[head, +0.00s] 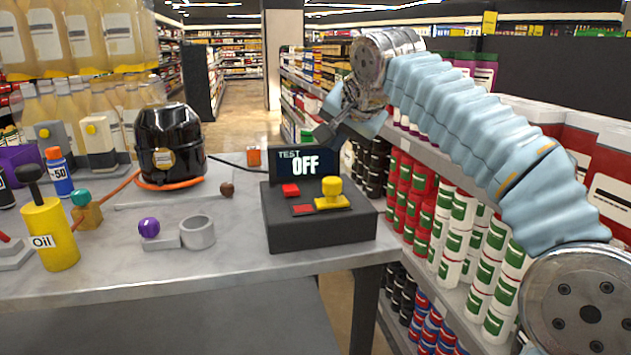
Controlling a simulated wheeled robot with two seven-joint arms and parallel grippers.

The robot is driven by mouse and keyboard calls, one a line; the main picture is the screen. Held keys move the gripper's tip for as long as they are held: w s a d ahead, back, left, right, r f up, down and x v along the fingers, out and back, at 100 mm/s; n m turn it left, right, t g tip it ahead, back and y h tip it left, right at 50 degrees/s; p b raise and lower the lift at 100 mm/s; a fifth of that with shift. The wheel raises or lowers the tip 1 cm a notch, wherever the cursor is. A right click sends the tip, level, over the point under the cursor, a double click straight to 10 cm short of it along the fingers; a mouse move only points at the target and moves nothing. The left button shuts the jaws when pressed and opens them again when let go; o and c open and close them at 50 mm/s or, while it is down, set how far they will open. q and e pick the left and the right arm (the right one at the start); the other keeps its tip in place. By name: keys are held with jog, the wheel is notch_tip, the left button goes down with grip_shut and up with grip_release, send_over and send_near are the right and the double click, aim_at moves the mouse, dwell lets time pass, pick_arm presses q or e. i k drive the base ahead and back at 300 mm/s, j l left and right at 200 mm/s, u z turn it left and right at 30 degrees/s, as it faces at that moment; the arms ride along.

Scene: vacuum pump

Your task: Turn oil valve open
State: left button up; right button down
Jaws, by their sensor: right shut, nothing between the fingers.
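A yellow cylinder labelled "Oil" (56,243) with a black knob on top stands upright at the left of the table in the head view. Just right of it sits a small orange block (88,215) with a teal knob; an orange hose runs from it toward a black pot-like vessel (168,143). I cannot tell which of these is the oil valve, or whether it is open or shut. My right gripper (322,136) is shut and empty, raised above the back right of the table near the display, far from the oil parts. My left gripper is out of view.
A dark control box (320,232) with red and yellow buttons and a display reading "TEST OFF" (303,163) stands at the table's right. A purple ball part (149,228) and a grey ring (198,232) lie mid-table. Store shelves line the right. The front table strip is clear.

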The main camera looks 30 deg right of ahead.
aim_at(82, 197)
jog(key=k+j, duration=0.1)
jog(key=k, duration=0.4)
jog(key=k+j, duration=0.1)
jog(key=k, duration=0.4)
